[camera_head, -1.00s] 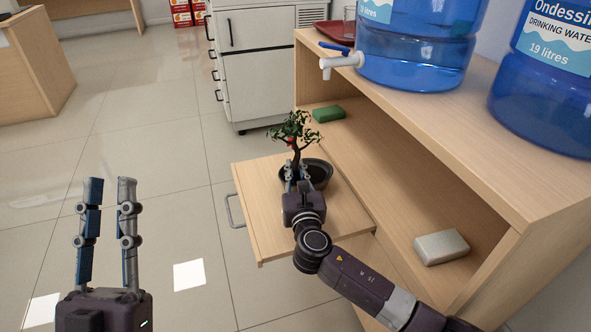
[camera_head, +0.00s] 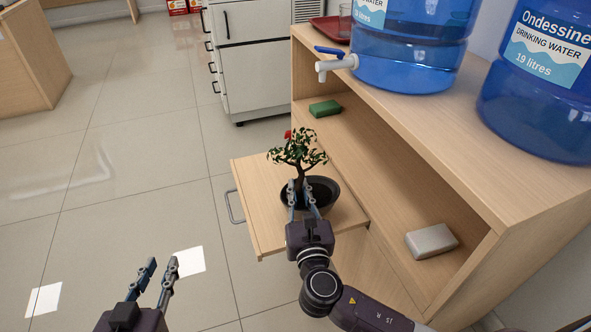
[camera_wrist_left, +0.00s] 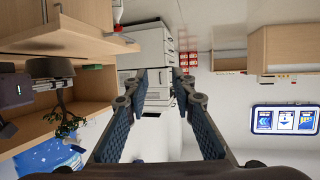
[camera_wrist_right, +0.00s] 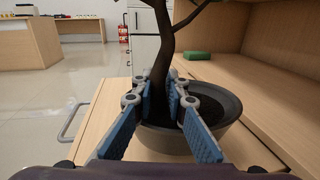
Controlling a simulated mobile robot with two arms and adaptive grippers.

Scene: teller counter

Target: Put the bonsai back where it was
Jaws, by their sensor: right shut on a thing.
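The bonsai (camera_head: 297,152) has a dark bowl-shaped pot (camera_head: 326,190), a thin dark trunk, green leaves and a red spot. It stands over the pale wooden pull-out board (camera_head: 262,215); I cannot tell if the pot touches it. My right gripper (camera_head: 303,188) is shut on the trunk just above the pot, clear in the right wrist view, where the trunk (camera_wrist_right: 160,60) rises between the fingers (camera_wrist_right: 162,92). The treetop is cut off there. My left gripper (camera_head: 163,264) is open and empty over the floor, left of the board.
The wooden cabinet (camera_head: 510,205) stands right of the board, with a green block (camera_head: 325,108) and a grey block (camera_head: 431,241) on its shelf. Blue water bottles (camera_head: 410,50) and a red tray (camera_head: 328,28) stand on top. A white drawer unit (camera_head: 255,60) stands behind. Floor at left is clear.

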